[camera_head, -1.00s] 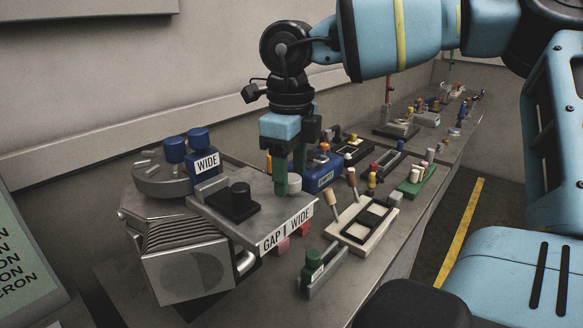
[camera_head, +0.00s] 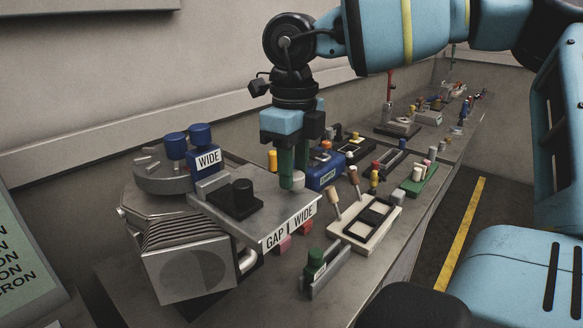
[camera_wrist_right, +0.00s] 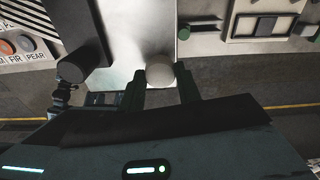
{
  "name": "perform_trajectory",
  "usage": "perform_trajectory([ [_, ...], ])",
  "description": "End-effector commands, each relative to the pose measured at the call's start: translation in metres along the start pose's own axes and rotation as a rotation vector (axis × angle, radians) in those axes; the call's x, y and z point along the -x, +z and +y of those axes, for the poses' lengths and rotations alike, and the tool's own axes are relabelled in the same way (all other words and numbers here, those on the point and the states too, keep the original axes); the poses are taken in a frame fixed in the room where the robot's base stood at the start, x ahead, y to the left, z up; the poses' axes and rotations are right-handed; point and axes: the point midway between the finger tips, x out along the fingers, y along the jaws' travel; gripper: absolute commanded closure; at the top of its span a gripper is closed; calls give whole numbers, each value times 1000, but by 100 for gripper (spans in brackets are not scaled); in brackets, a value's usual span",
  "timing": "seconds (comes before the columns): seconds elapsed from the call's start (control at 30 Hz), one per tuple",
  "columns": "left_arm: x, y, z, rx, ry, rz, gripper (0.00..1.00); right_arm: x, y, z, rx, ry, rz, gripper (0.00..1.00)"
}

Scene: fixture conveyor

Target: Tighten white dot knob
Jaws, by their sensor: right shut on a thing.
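The white knob (camera_head: 298,181) stands at the right end of the grey plate (camera_head: 262,222) labelled GAP | WIDE. My right gripper (camera_head: 295,178) points down at it with green fingers. In the right wrist view the round white top of the knob (camera_wrist_right: 160,71) sits between the two fingertips (camera_wrist_right: 159,80), and the gripper is shut on it. A finger hides part of the knob in the head view. No white dot can be made out on it. My left gripper is not in view.
A black knob (camera_head: 242,193) stands on the same plate. Left of it is a blue block (camera_head: 207,162) labelled WIDE. More fixtures crowd the bench behind.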

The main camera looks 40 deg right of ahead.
Motion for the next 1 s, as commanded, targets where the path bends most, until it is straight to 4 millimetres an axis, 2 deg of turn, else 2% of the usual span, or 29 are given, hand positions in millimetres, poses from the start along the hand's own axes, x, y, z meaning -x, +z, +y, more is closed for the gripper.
perform_trajectory([
  [0.23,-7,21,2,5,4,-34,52,-3,2,-1,-200,-3,1,89],
  [1.0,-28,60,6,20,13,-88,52,-1,1,-1,-934,-1,-3,89],
])
